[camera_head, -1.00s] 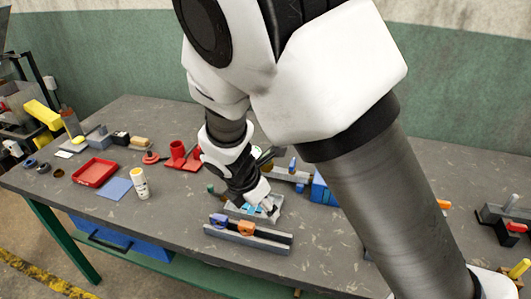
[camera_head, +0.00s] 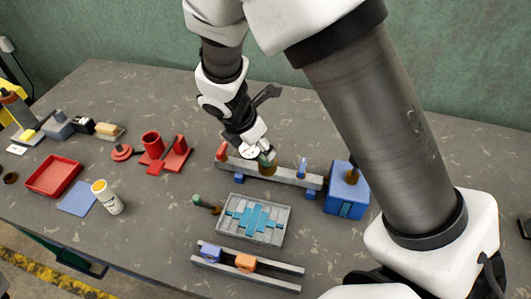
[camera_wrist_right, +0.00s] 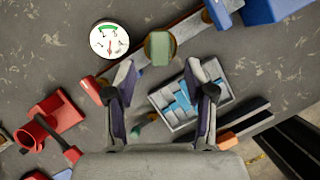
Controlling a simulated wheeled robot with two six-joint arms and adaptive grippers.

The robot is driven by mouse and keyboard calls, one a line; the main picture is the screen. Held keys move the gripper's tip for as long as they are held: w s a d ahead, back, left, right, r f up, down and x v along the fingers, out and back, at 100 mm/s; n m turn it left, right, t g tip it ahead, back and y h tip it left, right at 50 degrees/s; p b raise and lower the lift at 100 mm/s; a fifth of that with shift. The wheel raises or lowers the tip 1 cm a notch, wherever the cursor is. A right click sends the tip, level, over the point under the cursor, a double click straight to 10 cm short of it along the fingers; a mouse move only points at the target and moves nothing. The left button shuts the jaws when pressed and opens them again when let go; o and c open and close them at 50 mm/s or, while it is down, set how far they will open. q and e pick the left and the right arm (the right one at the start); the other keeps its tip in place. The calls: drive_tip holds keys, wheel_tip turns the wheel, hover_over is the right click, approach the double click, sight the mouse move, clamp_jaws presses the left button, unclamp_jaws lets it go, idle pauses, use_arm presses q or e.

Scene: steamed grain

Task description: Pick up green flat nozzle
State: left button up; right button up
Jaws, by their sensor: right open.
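The green flat nozzle (camera_wrist_right: 159,48) stands in a brass-coloured round base on a long grey rack (camera_wrist_right: 187,32) in the right wrist view. A red nozzle (camera_head: 222,151) and a blue nozzle (camera_head: 302,166) stand on the same rack. My left gripper is not in view.
A grey tray (camera_head: 235,238) with blue pieces lies in front of the rack, beside a green-handled piece (camera_head: 205,204). A blue box (camera_head: 342,198) stands at the rack's right end. A white round gauge (camera_wrist_right: 109,39) lies close behind the rack. Red fixtures (camera_head: 176,155) stand left.

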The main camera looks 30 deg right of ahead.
sight(267, 161)
drive_tip(key=b+x, duration=0.1)
drive_tip(key=x, duration=0.5)
drive_tip(key=shift+w+d+r, duration=0.1)
drive_tip(key=shift+w+d, duration=0.05)
drive_tip(key=shift+w, duration=0.1)
drive_tip(key=shift+r, duration=0.1)
drive_tip(key=shift+s+a+r, duration=0.15)
drive_tip(key=shift+s+a, duration=0.05)
drive_tip(key=shift+s, duration=0.1)
drive_tip(key=c, duration=0.3)
drive_tip(key=shift+s, duration=0.1)
drive_tip(key=c, duration=0.6)
clamp_jaws()
